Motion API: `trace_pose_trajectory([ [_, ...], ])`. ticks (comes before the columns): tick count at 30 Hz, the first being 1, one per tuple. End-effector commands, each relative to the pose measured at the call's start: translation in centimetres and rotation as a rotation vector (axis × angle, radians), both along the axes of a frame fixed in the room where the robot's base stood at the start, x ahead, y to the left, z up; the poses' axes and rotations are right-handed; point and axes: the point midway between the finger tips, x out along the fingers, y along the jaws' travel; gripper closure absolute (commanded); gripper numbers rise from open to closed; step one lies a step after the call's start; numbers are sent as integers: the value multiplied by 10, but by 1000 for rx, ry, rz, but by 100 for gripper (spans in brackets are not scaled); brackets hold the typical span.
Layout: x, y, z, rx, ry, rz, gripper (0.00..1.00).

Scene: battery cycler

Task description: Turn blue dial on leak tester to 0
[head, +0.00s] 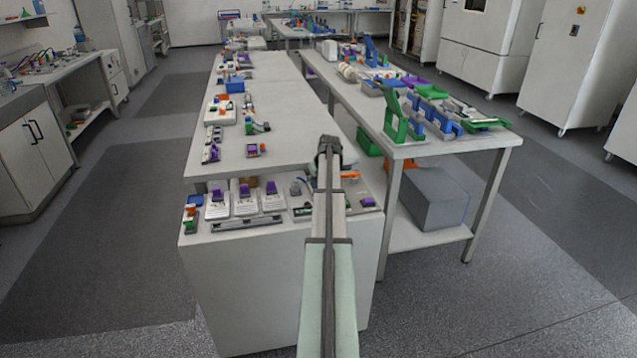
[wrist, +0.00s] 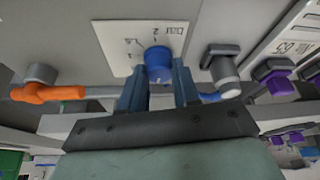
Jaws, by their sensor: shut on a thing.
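The blue dial (wrist: 158,62) sits on a white plate (wrist: 115,42) with small printed marks, on the grey face of the leak tester (wrist: 205,25) in the wrist view. My gripper (wrist: 160,80) has one finger on each side of the dial and is shut on it. The marks are too small to read surely, and I cannot tell which one the dial points to. In the head view, my gripper (head: 328,150) is over the near end of the left bench, and the dial is hidden.
Purple-knobbed parts (wrist: 278,80) stand farther right. In the head view, the left bench (head: 280,130) carries several small devices.

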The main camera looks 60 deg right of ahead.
Motion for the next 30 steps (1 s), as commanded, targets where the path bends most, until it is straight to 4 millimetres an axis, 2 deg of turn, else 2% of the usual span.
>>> trace_pose_trajectory([
  [12, 0, 0, 0, 0, 1, 7, 99],
  [13, 0, 0, 0, 0, 0, 6, 66],
  [18, 0, 0, 0, 0, 0, 6, 50],
  [21, 0, 0, 0, 0, 0, 5, 43],
  [30, -1, 1, 4, -1, 1, 5, 43],
])
